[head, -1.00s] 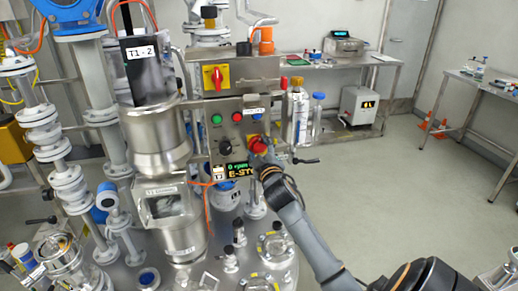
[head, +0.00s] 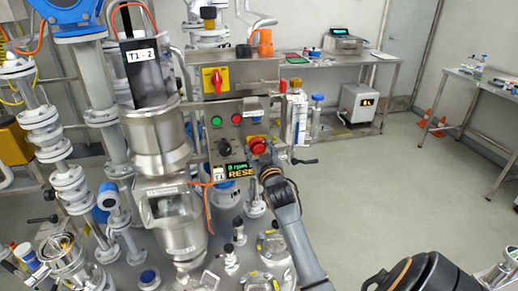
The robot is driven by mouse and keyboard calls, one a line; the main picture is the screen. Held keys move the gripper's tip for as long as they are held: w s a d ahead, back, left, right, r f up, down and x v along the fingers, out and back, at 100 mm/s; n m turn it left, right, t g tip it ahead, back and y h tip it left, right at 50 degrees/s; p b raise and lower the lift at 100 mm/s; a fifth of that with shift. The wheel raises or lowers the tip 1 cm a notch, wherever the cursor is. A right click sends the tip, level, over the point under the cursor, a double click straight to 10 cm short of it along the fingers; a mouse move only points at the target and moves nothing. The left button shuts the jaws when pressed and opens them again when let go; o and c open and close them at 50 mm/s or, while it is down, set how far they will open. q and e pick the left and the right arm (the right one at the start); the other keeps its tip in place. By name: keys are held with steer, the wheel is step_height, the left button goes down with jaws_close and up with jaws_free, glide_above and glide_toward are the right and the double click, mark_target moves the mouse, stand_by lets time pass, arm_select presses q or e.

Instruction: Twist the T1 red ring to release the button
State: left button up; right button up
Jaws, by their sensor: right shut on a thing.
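The T1 red ring (head: 257,146) is a red mushroom button on a yellow backing, low on the right of the grey control box (head: 226,140). My right gripper (head: 263,154) reaches up to it from below right and is shut on it. The gripper hides the lower right part of the button, and the fingertips are hard to make out. A small display (head: 240,171) below shows green text and yellow letters reading "RESE", the rest cut off by my gripper. A small tag (head: 219,175) sits left of it. My left gripper is not in view.
The box also has a green button (head: 216,121), a small red one (head: 237,118) and a black knob (head: 224,149). A red-yellow rotary switch (head: 216,81) is above. Steel vessel T1-2 (head: 155,140) stands close left. Open floor lies right.

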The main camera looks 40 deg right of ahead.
steer(key=shift+f, duration=0.1)
stand_by(0.3)
steer(key=o, duration=1.2)
steer(key=shift+c, duration=0.2)
steer(key=v, duration=1.2)
